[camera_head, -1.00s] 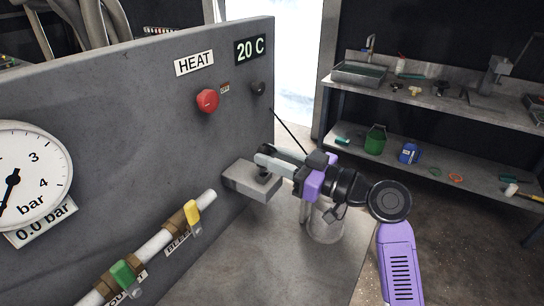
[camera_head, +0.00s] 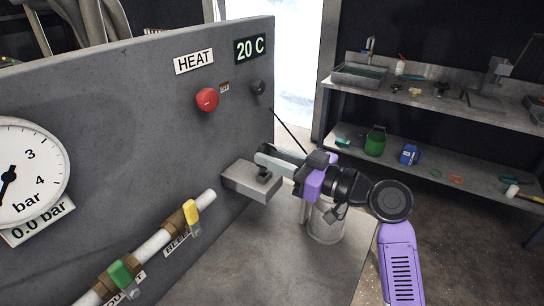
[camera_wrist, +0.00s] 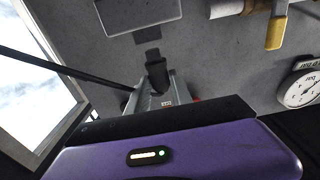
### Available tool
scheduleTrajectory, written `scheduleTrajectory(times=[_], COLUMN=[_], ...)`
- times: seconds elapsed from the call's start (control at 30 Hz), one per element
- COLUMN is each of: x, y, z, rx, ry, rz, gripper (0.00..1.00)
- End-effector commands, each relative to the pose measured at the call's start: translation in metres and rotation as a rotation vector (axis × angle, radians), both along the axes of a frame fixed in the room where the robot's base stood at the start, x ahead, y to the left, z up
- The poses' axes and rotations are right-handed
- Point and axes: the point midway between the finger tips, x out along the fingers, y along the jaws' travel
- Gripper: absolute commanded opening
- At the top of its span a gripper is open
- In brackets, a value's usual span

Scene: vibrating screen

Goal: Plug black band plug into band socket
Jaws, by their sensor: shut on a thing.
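My gripper (camera_head: 264,160) is shut at the side of the grey panel, just above a grey box that juts from it. In the wrist view its fingertips (camera_wrist: 152,98) are closed on the black band plug (camera_wrist: 157,76). The black band (camera_head: 288,128) slants from a dark knob on the panel down to my gripper, and it crosses the left of the wrist view (camera_wrist: 65,68). The grey box (camera_head: 248,184) has a small dark piece at its top, partly hidden by the fingers. I cannot tell whether plug and box touch. The band socket is not clearly made out.
The panel carries a red knob (camera_head: 207,99), a dark knob (camera_head: 258,87) and a pressure gauge (camera_head: 30,170). A pipe with a yellow valve handle (camera_head: 192,212) and a green one (camera_head: 122,272) runs at lower left. A metal canister (camera_head: 326,224) stands below my gripper.

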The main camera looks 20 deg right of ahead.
Motion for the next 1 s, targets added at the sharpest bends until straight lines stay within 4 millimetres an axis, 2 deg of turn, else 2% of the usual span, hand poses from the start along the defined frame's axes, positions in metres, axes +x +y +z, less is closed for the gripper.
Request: scheduleTrajectory(times=[0.57, 1.0], x=[0.0, 0.0001], y=[0.0, 0.0001], z=[-0.0001, -0.0094], rx=[-0.001, -0.001], ry=[-0.001, -0.001], rz=[0.0, 0.0], gripper=[0.0, 0.0])
